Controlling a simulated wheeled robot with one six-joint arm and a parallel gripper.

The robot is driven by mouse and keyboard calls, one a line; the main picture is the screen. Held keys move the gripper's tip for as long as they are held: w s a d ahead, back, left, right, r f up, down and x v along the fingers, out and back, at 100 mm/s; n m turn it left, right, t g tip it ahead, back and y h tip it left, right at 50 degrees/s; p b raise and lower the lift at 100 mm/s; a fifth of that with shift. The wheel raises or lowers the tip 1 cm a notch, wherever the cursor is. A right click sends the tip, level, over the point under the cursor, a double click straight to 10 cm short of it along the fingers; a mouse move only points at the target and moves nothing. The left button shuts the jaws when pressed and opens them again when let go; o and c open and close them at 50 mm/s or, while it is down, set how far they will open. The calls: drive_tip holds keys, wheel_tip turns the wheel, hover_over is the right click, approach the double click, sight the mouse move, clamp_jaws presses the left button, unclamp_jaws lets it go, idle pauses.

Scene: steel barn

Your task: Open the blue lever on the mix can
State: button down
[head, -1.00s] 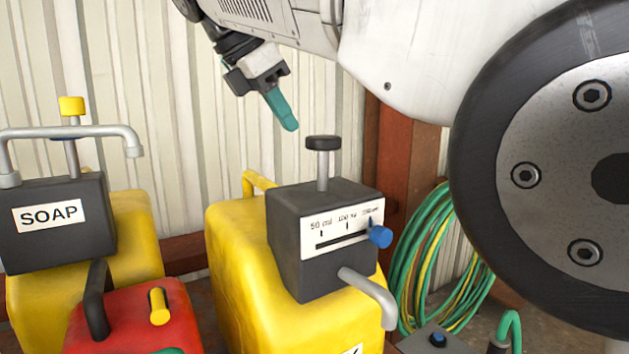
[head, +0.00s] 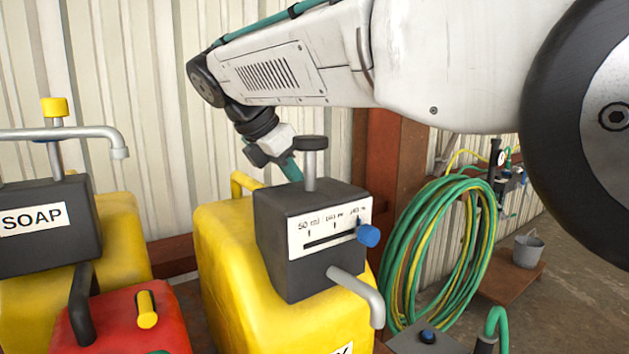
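I see no can with a readable "mix" label and cannot make out a blue lever on one. A red can (head: 112,322) at the lower left, cut off by the bottom edge, has a black handle and a yellow lever (head: 147,309). A blue knob (head: 368,236) sits at the right end of the slot on the black dosing head of the middle yellow can (head: 222,252). My gripper (head: 290,169), with teal fingertips pointing down, is behind the pump's black top knob (head: 311,143), partly hidden. Its finger gap does not show.
A yellow soap can (head: 125,240) with a bent spout stands left. Green and yellow hose (head: 412,268) hangs at the right post. A grey box with a blue button (head: 428,335) is at the bottom. A bucket (head: 528,249) stands far right.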

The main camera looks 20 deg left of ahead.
drive_tip(key=shift+w+d+f, duration=0.15)
drive_tip(key=shift+w+f, duration=0.05)
drive_tip(key=shift+f, duration=0.2)
